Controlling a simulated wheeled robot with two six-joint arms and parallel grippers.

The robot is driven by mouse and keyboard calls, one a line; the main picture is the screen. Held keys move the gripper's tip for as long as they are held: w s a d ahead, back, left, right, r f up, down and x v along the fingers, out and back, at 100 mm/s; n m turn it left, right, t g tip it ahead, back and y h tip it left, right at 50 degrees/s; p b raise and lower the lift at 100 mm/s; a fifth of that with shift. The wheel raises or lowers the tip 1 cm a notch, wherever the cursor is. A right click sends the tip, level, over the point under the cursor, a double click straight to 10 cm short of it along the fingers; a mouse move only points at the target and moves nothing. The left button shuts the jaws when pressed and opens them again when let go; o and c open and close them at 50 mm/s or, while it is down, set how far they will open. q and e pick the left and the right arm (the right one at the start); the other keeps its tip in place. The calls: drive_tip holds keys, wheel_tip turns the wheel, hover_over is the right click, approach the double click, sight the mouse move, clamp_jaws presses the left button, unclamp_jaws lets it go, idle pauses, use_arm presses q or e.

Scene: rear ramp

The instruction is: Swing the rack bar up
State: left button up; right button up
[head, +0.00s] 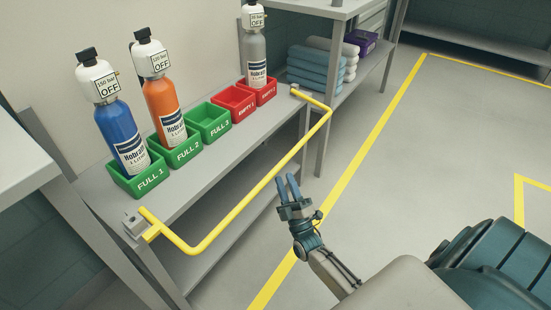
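The yellow rack bar (258,190) is a U-shaped rail along the front of the grey bench. Its ends meet brackets at the near left (136,224) and the far right of the bench top. It sits low, sticking out past the front edge. My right gripper (286,179) is just in front of the middle of the bar, fingers pointing toward it. The two blue fingers stand a little apart with nothing seen between them. I cannot tell whether they touch the bar. My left gripper is not in view.
A blue bottle (121,135) and an orange bottle (166,108) stand in green bins, a grey bottle (254,55) in a red bin. One green bin (209,122) and one red bin (235,103) are empty. Open floor lies to the right.

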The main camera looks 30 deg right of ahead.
drive_tip(key=x, duration=0.7)
drive_tip(key=shift+w+r, duration=0.15)
drive_tip(key=shift+w, duration=0.15)
clamp_jaws()
